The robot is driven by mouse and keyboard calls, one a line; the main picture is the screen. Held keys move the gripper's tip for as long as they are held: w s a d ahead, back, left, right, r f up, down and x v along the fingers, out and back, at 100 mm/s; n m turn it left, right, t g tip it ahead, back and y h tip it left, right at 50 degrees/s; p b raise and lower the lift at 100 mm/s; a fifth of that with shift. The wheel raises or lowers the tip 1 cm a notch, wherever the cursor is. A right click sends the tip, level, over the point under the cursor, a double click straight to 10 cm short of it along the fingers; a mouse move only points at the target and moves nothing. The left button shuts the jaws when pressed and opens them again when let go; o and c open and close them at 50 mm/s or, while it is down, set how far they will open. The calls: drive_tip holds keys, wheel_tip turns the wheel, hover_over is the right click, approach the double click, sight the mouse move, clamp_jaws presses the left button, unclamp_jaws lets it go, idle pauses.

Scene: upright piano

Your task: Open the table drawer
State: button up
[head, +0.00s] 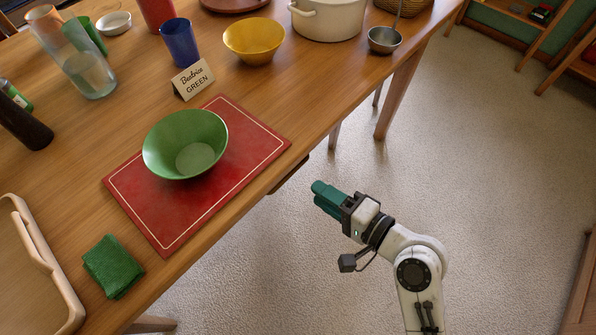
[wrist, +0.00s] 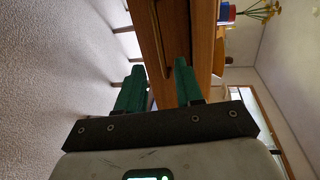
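The wooden table (head: 330,105) fills the upper left of the head view. A dark brown piece (head: 290,175), seemingly the drawer's front or handle, shows just under the table's right edge. In the wrist view, which is turned sideways, the wooden table side (wrist: 148,45) with a long dark strip lies ahead, between and beyond the fingertips. My gripper (head: 318,192) has green fingers and is a short way right of the table edge, pointing at it. In the wrist view my gripper (wrist: 160,65) is open, with nothing between its fingers. How far the drawer is out cannot be told.
On the table a green bowl (head: 185,145) sits on a red mat (head: 250,150) near the edge. A name card (head: 193,79), a yellow bowl (head: 254,40) and a green cloth (head: 112,266) are near it. Table legs (head: 398,95) stand below. The carpet (head: 480,150) at right is clear.

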drive_tip(key=x, duration=0.8)
drive_tip(key=shift+a+b, duration=0.2)
drive_tip(key=shift+b, duration=0.2)
drive_tip(key=shift+w, duration=0.15)
drive_tip(key=shift+c, duration=0.2)
clamp_jaws()
idle(0.6)
